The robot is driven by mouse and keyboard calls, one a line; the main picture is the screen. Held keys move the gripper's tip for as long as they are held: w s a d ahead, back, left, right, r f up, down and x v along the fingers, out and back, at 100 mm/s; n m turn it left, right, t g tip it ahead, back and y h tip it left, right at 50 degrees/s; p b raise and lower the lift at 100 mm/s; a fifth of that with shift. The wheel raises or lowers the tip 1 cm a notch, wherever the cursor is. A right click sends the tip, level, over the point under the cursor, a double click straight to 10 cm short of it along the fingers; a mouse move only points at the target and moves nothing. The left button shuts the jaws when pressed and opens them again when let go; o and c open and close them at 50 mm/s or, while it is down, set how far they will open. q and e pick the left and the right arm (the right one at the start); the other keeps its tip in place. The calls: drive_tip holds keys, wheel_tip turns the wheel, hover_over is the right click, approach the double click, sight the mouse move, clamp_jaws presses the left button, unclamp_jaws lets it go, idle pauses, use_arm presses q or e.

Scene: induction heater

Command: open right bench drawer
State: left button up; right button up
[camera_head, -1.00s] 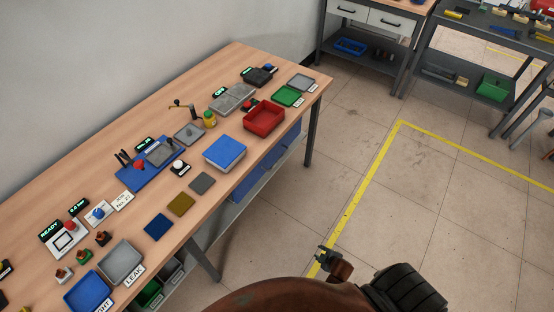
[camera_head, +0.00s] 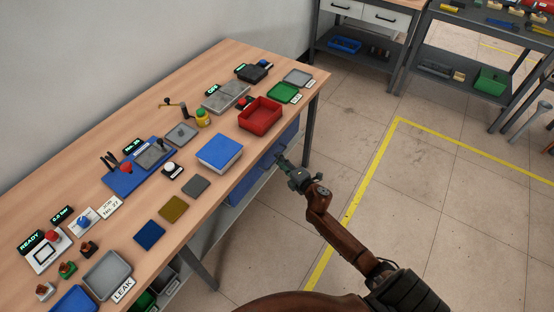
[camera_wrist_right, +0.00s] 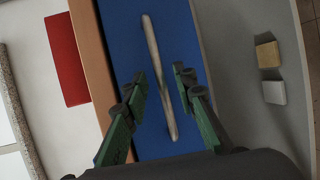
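The right bench drawer (camera_head: 290,137) has a blue front under the bench top and looks shut. In the right wrist view its blue front (camera_wrist_right: 115,25) fills the middle, with a long pale bar handle (camera_wrist_right: 150,40) across it. My right gripper (camera_head: 281,159) is in front of the drawer fronts, below the bench edge. In the wrist view my right gripper (camera_wrist_right: 160,76) is open, with one green finger on each side of the handle and gaps between. I cannot tell whether the fingertips reach the handle's depth. My left gripper is in neither view.
The wooden bench top (camera_head: 215,75) carries a red bin (camera_head: 260,115), a blue box (camera_head: 219,152) and several small devices. Another blue drawer front (camera_head: 243,188) is to the left. A lower shelf (camera_wrist_right: 235,60) holds two small blocks. The floor (camera_head: 345,150) right of the bench is clear.

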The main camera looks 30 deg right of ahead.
drive_tip(key=shift+w+f, duration=0.2)
drive_tip(key=shift+w, duration=0.95)
drive_tip(key=shift+c, duration=0.5)
clamp_jaws()
